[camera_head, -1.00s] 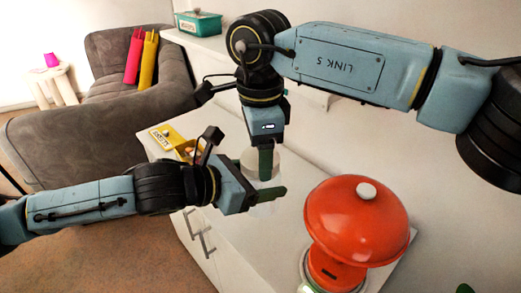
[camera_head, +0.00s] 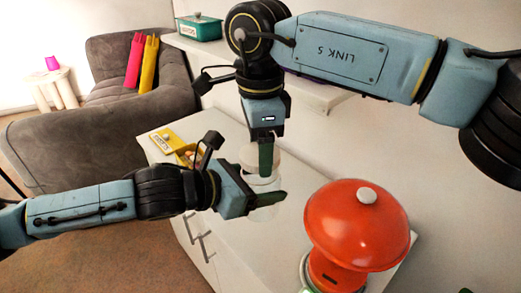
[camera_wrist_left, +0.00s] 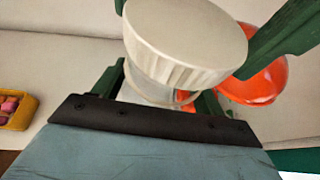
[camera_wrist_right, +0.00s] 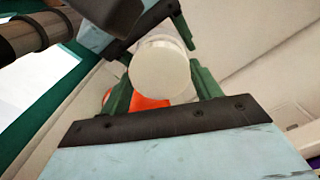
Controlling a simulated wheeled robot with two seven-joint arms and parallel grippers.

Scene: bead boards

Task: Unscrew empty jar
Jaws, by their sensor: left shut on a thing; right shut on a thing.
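The jar has a clear body (camera_head: 264,210) and a cream, ribbed lid (camera_head: 262,162); it stands upright above the white cabinet top. In the left wrist view the lid (camera_wrist_left: 185,45) sits above the clear body (camera_wrist_left: 145,88). My left gripper (camera_head: 266,203) is shut around the jar body from the side. My right gripper (camera_head: 265,165) points down from above and is shut on the lid. In the right wrist view the lid's round top (camera_wrist_right: 160,72) lies between its green fingers. I cannot tell whether the lid is loose from the body.
An orange domed lamp (camera_head: 358,225) stands close to the right of the jar on the white cabinet (camera_head: 240,255). A yellow box (camera_head: 180,148) with small items is behind left. A teal box (camera_head: 200,27) sits on a shelf. A grey sofa (camera_head: 80,145) is farther back.

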